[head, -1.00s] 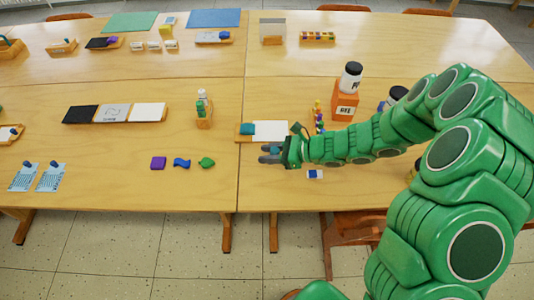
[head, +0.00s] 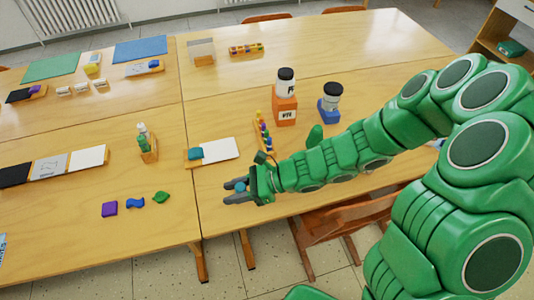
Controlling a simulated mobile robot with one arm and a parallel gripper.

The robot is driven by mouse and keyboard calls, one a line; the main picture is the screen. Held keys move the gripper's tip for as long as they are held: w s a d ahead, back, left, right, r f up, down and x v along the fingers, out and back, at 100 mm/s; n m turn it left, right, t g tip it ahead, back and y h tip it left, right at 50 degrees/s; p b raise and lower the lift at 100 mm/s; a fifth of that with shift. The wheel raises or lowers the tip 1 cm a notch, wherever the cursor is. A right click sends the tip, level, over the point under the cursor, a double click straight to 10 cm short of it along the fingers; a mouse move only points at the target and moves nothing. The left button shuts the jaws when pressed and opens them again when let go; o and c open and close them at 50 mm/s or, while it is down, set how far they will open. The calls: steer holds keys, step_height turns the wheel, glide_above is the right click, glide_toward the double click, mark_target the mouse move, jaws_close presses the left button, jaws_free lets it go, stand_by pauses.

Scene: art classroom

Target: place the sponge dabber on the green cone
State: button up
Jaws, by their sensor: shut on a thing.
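My gripper (head: 238,192) is at the end of my green arm, above the near edge of the right-hand table. It is shut on a small teal-blue thing (head: 241,186), which looks like the sponge dabber; the fingers hide part of it. A rounded green shape (head: 315,136) stands up just behind my forearm. It may be the green cone, but its lower part is hidden and I cannot tell for sure. A small green piece (head: 161,197) lies on the left table, left of my gripper, beside a blue wavy piece (head: 135,203) and a purple block (head: 109,209).
A tray with white paper and a teal block (head: 195,154) lies behind my gripper. A row of coloured pegs (head: 263,135), an orange box with a jar (head: 285,110) and a blue-based jar (head: 330,108) stand behind my arm. A chair (head: 345,222) is below the near edge.

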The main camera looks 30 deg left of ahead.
steer(key=w+d+r+m+t+y, duration=0.1)
steer(key=w+d+r+m+t, duration=0.3)
steer(key=w, duration=0.4)
steer(key=w+d+r+m+t, duration=0.1)
steer(key=w+d+r+t, duration=0.15)
steer(key=w+d, duration=0.4)
steer(key=w+d+r+m+t+y, duration=0.1)
steer(key=w+d+r+m+t, duration=0.25)
steer(key=w, duration=0.65)
glide_above(314, 128)
steer(key=shift+g, duration=0.3)
step_height(314, 128, down, 8)
steer(key=shift+r, duration=0.1)
steer(key=shift+w+a+f, duration=0.35)
steer(key=shift+w+f, duration=0.2)
steer(key=shift+f, duration=1.75)
steer(key=shift+f, duration=0.1)
steer(key=o, duration=1)
